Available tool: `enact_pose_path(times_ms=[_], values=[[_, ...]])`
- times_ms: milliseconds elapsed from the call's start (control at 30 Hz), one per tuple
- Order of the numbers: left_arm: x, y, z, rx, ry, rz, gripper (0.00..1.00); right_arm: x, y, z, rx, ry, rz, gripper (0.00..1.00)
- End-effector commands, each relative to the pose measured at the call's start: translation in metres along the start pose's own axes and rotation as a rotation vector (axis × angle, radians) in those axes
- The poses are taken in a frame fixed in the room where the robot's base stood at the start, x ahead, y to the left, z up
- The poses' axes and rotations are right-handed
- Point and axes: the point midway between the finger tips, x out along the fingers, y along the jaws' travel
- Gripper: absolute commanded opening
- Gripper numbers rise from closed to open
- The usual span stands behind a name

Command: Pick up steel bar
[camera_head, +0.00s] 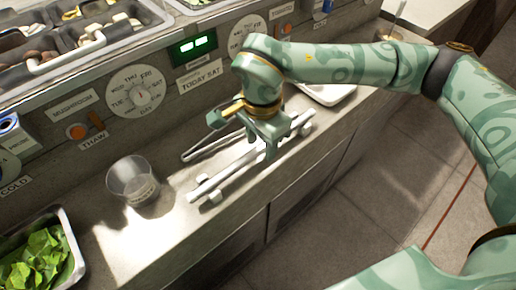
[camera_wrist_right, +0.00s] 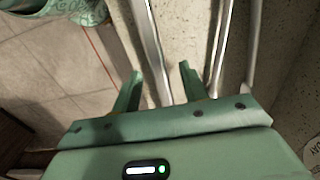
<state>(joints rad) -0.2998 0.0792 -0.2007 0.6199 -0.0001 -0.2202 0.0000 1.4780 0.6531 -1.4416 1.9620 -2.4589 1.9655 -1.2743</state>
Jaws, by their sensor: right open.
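The steel bar (camera_head: 222,176) is a long, thin, pale metal rod. It lies diagonally along the counter near its front edge, with small pale blocks at its ends. My right gripper (camera_head: 272,143) is over the middle of the bar and hides part of it. In the right wrist view the open fingers (camera_wrist_right: 160,76) stand one on each side of the bar (camera_wrist_right: 151,42), with gaps showing between the bar and the fingers. I cannot tell how far down the fingers reach. My left gripper is not in view.
Thin metal tongs or rods (camera_head: 205,148) lie behind the bar. A panel with dials (camera_head: 137,92) rises behind. The counter drops to the floor in front.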

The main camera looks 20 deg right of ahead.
Motion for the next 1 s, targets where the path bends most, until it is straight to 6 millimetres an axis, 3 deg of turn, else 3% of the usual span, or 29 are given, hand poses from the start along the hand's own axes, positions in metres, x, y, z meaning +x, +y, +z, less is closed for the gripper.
enact_pose_path(times_ms=[100,233,267,1000], values=[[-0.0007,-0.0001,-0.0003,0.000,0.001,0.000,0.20,-0.0013,0.0000,0.0000,0.000,0.000,-0.001,0.41],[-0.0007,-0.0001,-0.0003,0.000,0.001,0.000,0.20,-0.0013,0.0000,0.0000,0.000,0.000,-0.001,0.05],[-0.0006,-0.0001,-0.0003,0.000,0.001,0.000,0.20,-0.0013,0.0000,0.0000,0.000,0.000,-0.001,0.00],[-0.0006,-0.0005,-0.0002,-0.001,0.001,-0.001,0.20,-0.0011,0.0001,0.0001,0.000,0.000,0.000,0.00]])
